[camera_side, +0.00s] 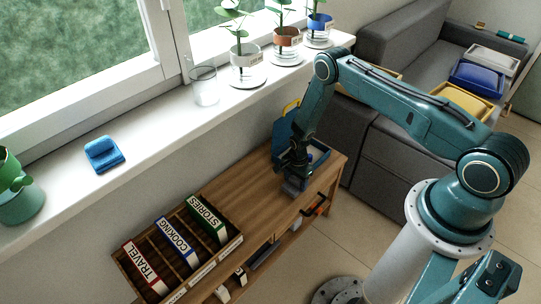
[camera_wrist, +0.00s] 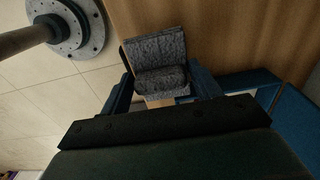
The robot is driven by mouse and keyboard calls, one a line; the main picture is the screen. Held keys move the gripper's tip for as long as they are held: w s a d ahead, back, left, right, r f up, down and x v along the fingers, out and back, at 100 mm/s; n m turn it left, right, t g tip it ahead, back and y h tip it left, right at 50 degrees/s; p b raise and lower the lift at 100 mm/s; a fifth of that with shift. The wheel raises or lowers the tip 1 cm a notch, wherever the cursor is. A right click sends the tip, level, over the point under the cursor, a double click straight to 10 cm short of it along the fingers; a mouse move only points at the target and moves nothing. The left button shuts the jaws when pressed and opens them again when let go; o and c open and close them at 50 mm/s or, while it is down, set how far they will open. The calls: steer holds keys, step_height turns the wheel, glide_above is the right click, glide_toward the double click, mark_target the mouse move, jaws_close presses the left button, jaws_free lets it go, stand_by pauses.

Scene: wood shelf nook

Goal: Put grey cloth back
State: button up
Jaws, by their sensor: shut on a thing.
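The grey cloth (camera_wrist: 155,62) is a folded, rough-textured pad between my gripper's fingers in the wrist view. My gripper (camera_wrist: 160,88) is shut on it. A small part of the grey cloth (camera_side: 291,190) shows under the fingers there. The blue box also shows at the right of the wrist view (camera_wrist: 290,115). I cannot tell whether the cloth touches the shelf top.
A wooden book tray (camera_side: 215,256) with labelled books stands at the shelf's near end. The middle of the shelf top (camera_side: 245,185) is clear. The windowsill holds a blue cloth-like item (camera_side: 103,154), a glass (camera_side: 205,86) and potted plants (camera_side: 246,60). A grey sofa (camera_side: 400,45) stands behind.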

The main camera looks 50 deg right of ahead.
mark_target(295, 186)
steer(key=shift+f, duration=1.7)
steer(key=shift+f, duration=0.15)
steer(key=o, duration=1)
steer(key=shift+r, duration=6.15)
